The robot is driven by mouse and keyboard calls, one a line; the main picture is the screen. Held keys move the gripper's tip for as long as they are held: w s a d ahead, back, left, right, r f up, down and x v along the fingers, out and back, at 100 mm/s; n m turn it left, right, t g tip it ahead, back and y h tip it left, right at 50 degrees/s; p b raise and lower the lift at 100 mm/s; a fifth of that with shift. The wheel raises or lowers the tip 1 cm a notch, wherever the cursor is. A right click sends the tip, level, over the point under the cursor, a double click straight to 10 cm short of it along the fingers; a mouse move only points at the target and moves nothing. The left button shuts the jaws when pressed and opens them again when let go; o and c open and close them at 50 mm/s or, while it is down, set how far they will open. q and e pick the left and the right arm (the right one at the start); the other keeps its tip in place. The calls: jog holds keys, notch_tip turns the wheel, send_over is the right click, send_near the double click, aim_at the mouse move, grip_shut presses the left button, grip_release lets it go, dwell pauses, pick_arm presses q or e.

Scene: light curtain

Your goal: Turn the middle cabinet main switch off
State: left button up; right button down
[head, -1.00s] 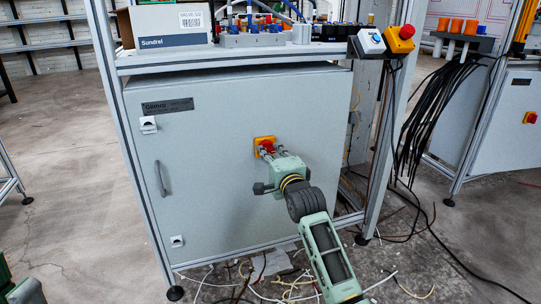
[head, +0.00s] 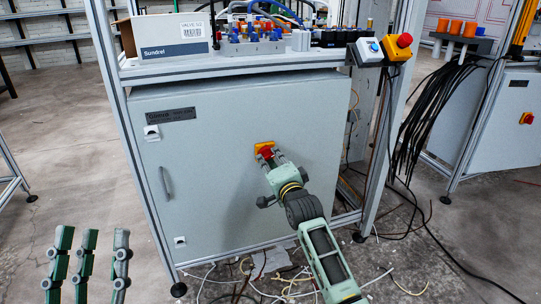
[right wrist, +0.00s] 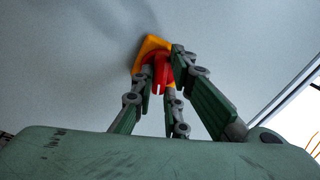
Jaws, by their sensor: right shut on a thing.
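The middle cabinet (head: 225,180) is a light grey box with a closed door under the workbench. Its main switch has a red handle (head: 264,152) on a yellow plate (head: 259,145). My right gripper (head: 271,158) is shut on the red handle. In the right wrist view its fingers (right wrist: 164,82) stand around the red handle (right wrist: 160,72), with the yellow plate (right wrist: 149,46) tilted behind. The fingers partly hide the handle, and I cannot tell its exact turn position. My left gripper (head: 90,232) is at the lower left, open and empty, well away from the cabinet.
A Sundrel box (head: 170,40) and wired parts are on the bench above. A red push button on a yellow box (head: 399,48) hangs at its right corner. Black cables (head: 425,130) hang at right. Loose wires litter the floor. Another cabinet with a red switch (head: 526,118) stands at right.

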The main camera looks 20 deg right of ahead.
jog(key=shift+n+p, duration=1)
jog(key=shift+p, duration=0.05)
pick_arm(q)
notch_tip(320, 180, down, 18)
jog(key=w+a+f+g+y+p, duration=0.1)
jog(key=w+a+g+y+p, duration=0.2)
jog(key=g, duration=0.8)
pick_arm(e)
jog(key=shift+n+b, duration=0.5)
jog(key=shift+n, duration=0.5)
jog(key=n+p, duration=0.2)
jog(key=shift+n, duration=0.4)
jog(key=n+p, duration=0.2)
jog(key=n, duration=0.2)
pick_arm(q)
jog(key=s+a+f+g+y, duration=0.1)
jog(key=s+a+f+g, duration=0.1)
jog(key=s+f+g, duration=0.3)
jog(key=s+a+f+n+g+y, duration=0.1)
jog(key=s+f+g, duration=0.4)
jog(key=s, duration=0.6)
jog(key=shift+s+a+f+g+y+p, duration=0.15)
jog(key=shift+s+a+g+y+p, duration=0.25)
jog(key=shift+a+y, duration=0.45)
pick_arm(e)
jog(key=shift+n, duration=1.6)
jog(key=c, duration=1.7)
grip_release()
jog(key=shift+c, duration=0.2)
